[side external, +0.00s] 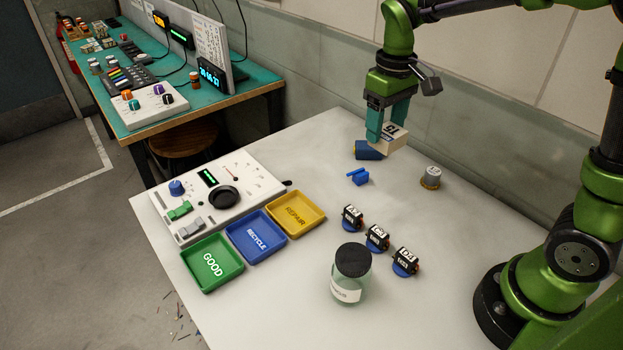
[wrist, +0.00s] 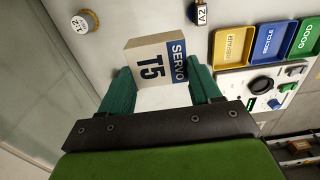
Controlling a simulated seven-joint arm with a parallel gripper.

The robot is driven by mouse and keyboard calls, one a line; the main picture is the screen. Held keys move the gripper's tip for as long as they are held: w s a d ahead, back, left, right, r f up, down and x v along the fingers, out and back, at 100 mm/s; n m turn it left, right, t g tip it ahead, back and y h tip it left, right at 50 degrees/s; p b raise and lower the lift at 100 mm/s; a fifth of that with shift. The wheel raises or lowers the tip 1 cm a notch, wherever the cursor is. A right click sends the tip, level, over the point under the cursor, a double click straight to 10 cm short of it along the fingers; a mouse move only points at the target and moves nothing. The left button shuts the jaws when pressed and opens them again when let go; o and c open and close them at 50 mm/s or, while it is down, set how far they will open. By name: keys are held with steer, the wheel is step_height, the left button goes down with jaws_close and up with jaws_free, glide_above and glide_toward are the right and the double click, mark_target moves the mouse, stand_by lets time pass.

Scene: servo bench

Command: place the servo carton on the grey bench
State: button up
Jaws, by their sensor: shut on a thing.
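The servo carton (side external: 394,138) is a cream box with a blue SERVO band and "T5" on it. It also shows large in the wrist view (wrist: 150,62), turned at an angle between the fingers. My gripper (side external: 387,128) has its teal fingers shut on the carton at the far side of the grey bench (side external: 290,160). The carton is over the bench top; whether it touches the surface I cannot tell.
A small blue piece (side external: 359,177) and a capped grey cylinder (side external: 430,178) stand nearby. Three labelled servos (side external: 377,238), a black-lidded jar (side external: 351,275), green (side external: 212,262), blue (side external: 256,238) and yellow (side external: 295,214) trays and a test panel (side external: 217,195) occupy the front and left.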

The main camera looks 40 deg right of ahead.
steer(key=s+a+f+m, duration=0.2)
steer(key=a+m, duration=0.1)
steer(key=a, duration=0.8)
steer(key=s+a+f+m, duration=0.2)
steer(key=a+m, duration=0.1)
steer(key=a, duration=0.8)
steer(key=s+a+f+m, duration=0.2)
steer(key=a+f+m, duration=0.1)
steer(key=a, duration=0.8)
steer(key=shift+m, duration=0.5)
steer(key=shift+f, duration=0.2)
step_height(320, 180, down, 9)
steer(key=shift+f, duration=0.2)
steer(key=shift+f, duration=0.1)
